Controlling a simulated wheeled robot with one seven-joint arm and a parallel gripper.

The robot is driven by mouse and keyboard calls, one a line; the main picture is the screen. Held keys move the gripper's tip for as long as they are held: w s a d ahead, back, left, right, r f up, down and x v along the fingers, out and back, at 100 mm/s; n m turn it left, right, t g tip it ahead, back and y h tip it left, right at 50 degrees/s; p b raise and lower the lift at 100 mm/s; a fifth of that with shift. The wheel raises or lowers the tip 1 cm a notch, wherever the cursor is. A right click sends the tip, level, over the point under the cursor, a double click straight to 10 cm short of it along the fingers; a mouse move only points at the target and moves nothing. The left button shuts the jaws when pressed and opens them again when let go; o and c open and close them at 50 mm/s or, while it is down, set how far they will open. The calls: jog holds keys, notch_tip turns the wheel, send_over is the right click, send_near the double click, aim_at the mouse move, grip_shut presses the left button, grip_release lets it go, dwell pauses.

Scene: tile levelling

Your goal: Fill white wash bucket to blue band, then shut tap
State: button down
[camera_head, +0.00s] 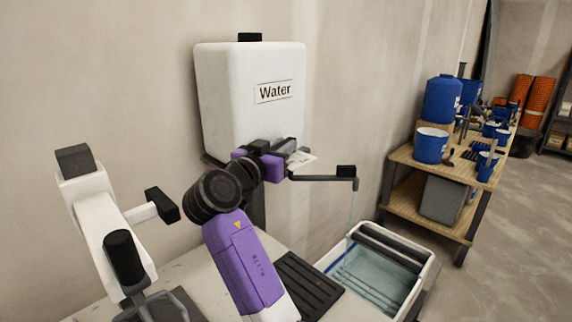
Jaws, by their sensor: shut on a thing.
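The white wash bucket (428,272) is a rectangular tub at the lower right, holding clear teal water (375,278). A blue band (341,257) shows on its inner left wall. The water surface lies near the band, but I cannot tell whether it touches it. My gripper (291,149) is shut on the tap's pale handle (303,159), at the front of the white water tank (225,90). The fingers partly hide the handle.
Dark rollers (390,248) span the bucket's far side. A black ribbed mat (305,284) lies left of it. A white and black tool (95,215) stands at the left. A wooden shelf (405,155) with blue buckets (431,146) stands behind right. Open floor lies at right.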

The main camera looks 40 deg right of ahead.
aim_at(281, 143)
jog(key=shift+w+a+f+m+g+h+b, duration=0.1)
jog(key=shift+w+m+g+h+b, duration=0.1)
jog(key=shift+m+g+b, duration=0.45)
jog(key=shift+w+f+m+g+h+b, duration=0.15)
jog(key=shift+m+g+h+b, duration=0.2)
jog(key=shift+g, duration=0.5)
jog(key=shift+r, duration=0.15)
jog(key=c, duration=1.3)
grip_release()
jog(key=shift+r, duration=0.1)
notch_tip(281, 143, up, 20)
jog(key=shift+f+p, duration=0.1)
jog(key=shift+p, duration=0.4)
